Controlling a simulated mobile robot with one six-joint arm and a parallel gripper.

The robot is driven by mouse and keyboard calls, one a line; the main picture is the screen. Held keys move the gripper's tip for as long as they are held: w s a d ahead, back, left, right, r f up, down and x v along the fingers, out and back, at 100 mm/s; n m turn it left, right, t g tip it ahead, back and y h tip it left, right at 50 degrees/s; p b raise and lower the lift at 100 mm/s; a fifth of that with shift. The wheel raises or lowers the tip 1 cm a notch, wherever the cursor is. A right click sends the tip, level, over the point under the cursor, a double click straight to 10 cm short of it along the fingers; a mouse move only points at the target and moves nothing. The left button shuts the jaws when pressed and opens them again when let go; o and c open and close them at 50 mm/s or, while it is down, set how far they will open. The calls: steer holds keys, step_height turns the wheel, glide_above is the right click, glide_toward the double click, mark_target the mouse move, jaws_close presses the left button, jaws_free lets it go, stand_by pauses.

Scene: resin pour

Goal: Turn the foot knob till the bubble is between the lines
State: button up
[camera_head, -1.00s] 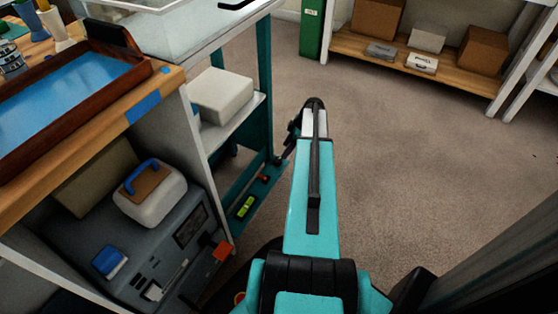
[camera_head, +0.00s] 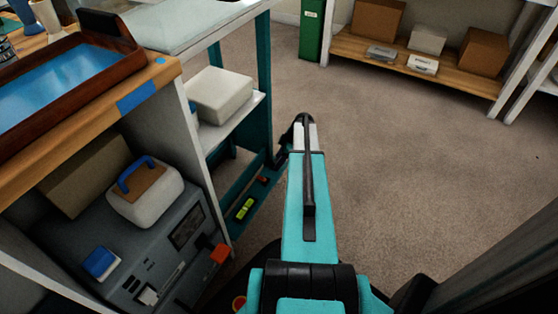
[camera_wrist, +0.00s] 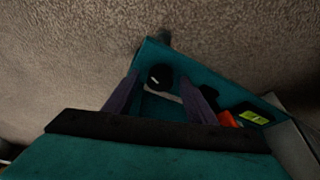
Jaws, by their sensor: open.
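The black foot knob (camera_wrist: 160,74), with a white mark on it, sits at the far end of the teal base rail in the wrist view. My gripper (camera_wrist: 161,80) is open, its two dark fingers pointing towards the knob. The knob shows in the gap between the fingertips; I cannot tell if they reach around it or touch it. The yellow-green level vial (camera_wrist: 255,117) lies on the rail right of the fingers, and shows in the head view (camera_head: 245,208). Its bubble and lines are too small to read. In the head view my arm hides the knob.
An orange-red piece (camera_wrist: 228,119) sits between the right finger and the vial. The teal table leg (camera_head: 265,90) and the white shelf (camera_head: 235,122) stand left of my arm. A grey machine (camera_head: 160,250) stands lower left. Carpet (camera_head: 400,150) is open to the right.

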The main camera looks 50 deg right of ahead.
steer(key=c, duration=1)
steer(key=shift+c, duration=0.2)
steer(key=shift+r+m+p, duration=0.1)
steer(key=shift+m+p, duration=0.3)
steer(key=shift+p, duration=0.05)
steer(key=o, duration=1)
steer(key=shift+o, duration=0.2)
steer(key=p+v, duration=0.5)
steer(key=v, duration=0.8)
steer(key=shift+s+r, duration=0.25)
steer(key=shift+s, duration=0.1)
steer(key=shift+s+a, duration=0.1)
